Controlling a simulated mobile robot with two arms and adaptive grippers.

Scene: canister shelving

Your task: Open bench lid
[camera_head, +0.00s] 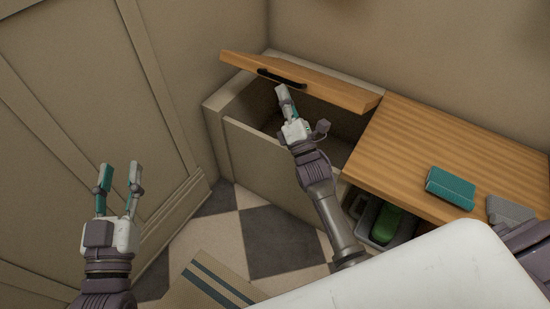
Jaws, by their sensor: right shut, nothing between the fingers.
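The wooden bench lid (335,88) with a black handle (282,77) is partly raised and tilted over the bench box (258,150). The dark inside of the box shows below it. My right gripper (281,91) is shut and empty, at the front edge of the lid just below the handle; I cannot tell if it touches the lid. My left gripper (119,170) is open and empty, well left of the bench, in front of the panelled wall.
A wooden counter (440,135) adjoins the lid on the right, with a teal box (450,188) and a grey object (509,213) on it. Below it is a grey bin (364,221) with a green item (386,223). A striped mat (205,285) lies on the checkered floor.

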